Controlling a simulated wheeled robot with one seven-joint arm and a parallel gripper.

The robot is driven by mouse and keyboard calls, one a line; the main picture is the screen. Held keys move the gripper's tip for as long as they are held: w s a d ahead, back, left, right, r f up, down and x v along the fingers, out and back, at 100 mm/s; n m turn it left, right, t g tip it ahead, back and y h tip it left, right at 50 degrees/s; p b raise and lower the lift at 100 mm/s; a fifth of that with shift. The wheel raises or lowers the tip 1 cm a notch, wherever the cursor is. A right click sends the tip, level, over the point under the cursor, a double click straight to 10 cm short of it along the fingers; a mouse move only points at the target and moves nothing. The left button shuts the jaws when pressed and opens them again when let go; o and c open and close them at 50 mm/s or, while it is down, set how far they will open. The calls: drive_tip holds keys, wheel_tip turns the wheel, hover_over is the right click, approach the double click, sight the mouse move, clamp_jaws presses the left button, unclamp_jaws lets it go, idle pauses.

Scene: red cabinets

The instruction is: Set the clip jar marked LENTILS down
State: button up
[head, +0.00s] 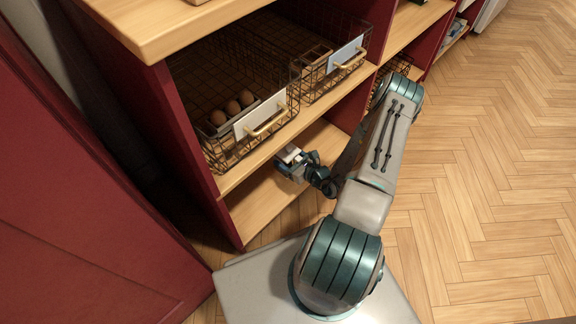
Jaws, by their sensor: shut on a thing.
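My gripper (290,162) is small in the head view, at the lower shelf opening of the red cabinet, beneath the wire baskets. It reaches in from the right, above or at the wooden lower shelf (262,207). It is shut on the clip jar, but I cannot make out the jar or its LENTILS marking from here. The fingers and the jar's base are too small or hidden to tell whether the jar touches the shelf.
A wire basket (222,160) with brown eggs (233,107) and another wire basket (325,90) sit on the shelf above. A red panel (80,200) stands at the left. The lower shelf's left front looks clear. Open wooden floor (490,190) lies right.

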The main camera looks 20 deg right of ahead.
drive_tip(key=shift+f+b, duration=1)
drive_tip(key=shift+f, duration=0.85)
drive_tip(key=shift+f, duration=0.1)
drive_tip(key=o, duration=1.1)
drive_tip(key=shift+f, duration=0.1)
